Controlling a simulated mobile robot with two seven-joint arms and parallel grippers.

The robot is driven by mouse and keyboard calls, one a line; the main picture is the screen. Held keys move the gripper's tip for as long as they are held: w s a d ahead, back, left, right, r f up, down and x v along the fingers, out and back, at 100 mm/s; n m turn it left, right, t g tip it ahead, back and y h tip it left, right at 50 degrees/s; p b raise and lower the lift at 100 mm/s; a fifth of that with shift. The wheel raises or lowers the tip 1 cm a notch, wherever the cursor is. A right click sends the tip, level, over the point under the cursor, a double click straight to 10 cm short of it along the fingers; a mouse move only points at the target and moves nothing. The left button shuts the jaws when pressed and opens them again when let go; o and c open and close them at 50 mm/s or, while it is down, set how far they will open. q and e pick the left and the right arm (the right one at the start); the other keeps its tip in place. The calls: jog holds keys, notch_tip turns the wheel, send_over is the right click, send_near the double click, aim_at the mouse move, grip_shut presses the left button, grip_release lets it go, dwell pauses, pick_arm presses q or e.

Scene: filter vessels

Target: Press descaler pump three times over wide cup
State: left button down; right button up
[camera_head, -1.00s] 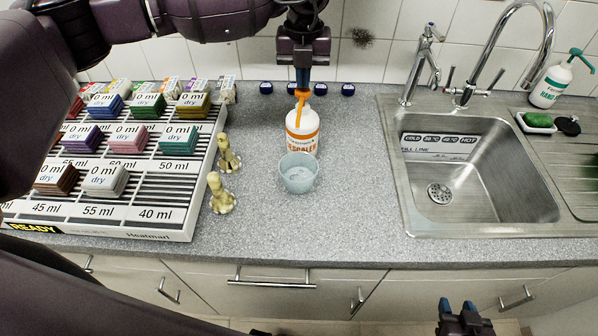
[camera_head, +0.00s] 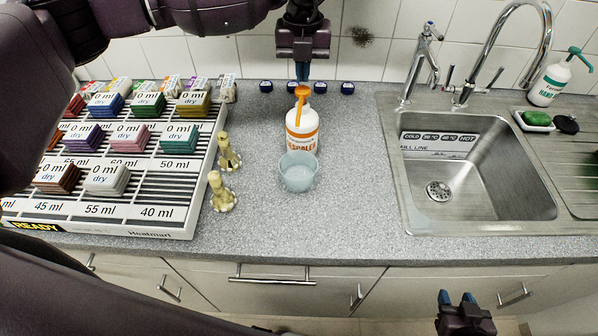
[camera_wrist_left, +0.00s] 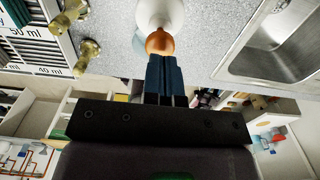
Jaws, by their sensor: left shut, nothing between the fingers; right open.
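The descaler bottle (camera_head: 302,135) is white with an orange label and an orange pump head (camera_head: 302,92). It stands upright on the counter. The wide cup (camera_head: 298,173), pale grey-blue and see-through, stands just in front of it, under the spout side, with a pale content low inside. My left gripper (camera_head: 302,74) is shut and empty, pointing down just above the pump head, seemingly apart from it. My right gripper (camera_head: 459,302) is open and empty, low in front of the cabinets.
A rack (camera_head: 150,236) with labelled coloured blocks fills the left. Two brass-coloured fittings (camera_head: 228,158) stand beside it. A sink (camera_head: 470,180) with taps is at right. Dark blue caps (camera_head: 347,88) line the wall. The counter right of the cup is clear.

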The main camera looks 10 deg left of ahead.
pick_arm(q)
jog(key=shift+f+b, duration=0.3)
jog(key=shift+f, duration=0.65)
pick_arm(e)
jog(key=shift+s+f, duration=0.4)
jog(key=shift+f, duration=0.45)
